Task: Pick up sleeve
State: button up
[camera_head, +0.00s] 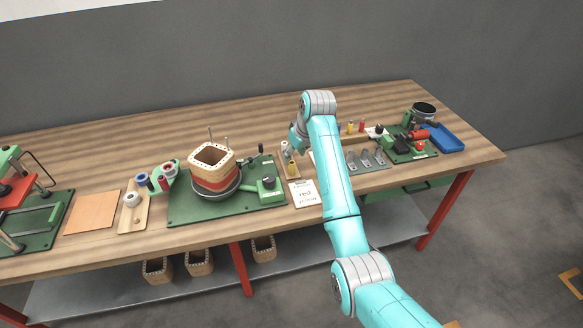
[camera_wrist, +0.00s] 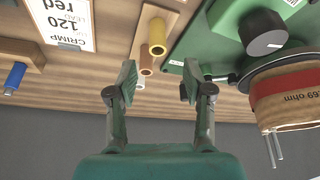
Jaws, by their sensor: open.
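Several small sleeves stand on a narrow wooden rack (camera_head: 287,171), which also shows in the wrist view (camera_wrist: 176,12). In the wrist view these are a yellow sleeve (camera_wrist: 157,38), a copper-brown sleeve (camera_wrist: 147,64) and a whitish sleeve (camera_wrist: 140,83). My gripper (camera_wrist: 160,80) is open and empty. The sleeve row lies beyond the gap between its fingertips, and the whitish one appears nearest to that gap. I cannot tell how far the fingers are from it. In the head view my gripper is mostly hidden by the wrist, just above the rack.
A green-based winder (camera_head: 200,211) with a square wooden coil former (camera_head: 212,158) stands left of the rack. A printed card (camera_head: 304,194) lies in front. Clamps, a red tool and a blue tray (camera_head: 446,138) lie right.

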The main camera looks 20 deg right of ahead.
aim_at(292, 163)
jog(key=shift+x, duration=3.05)
jog(key=shift+s+d, duration=0.1)
jog(key=shift+d, duration=0.05)
jog(key=c, duration=0.8)
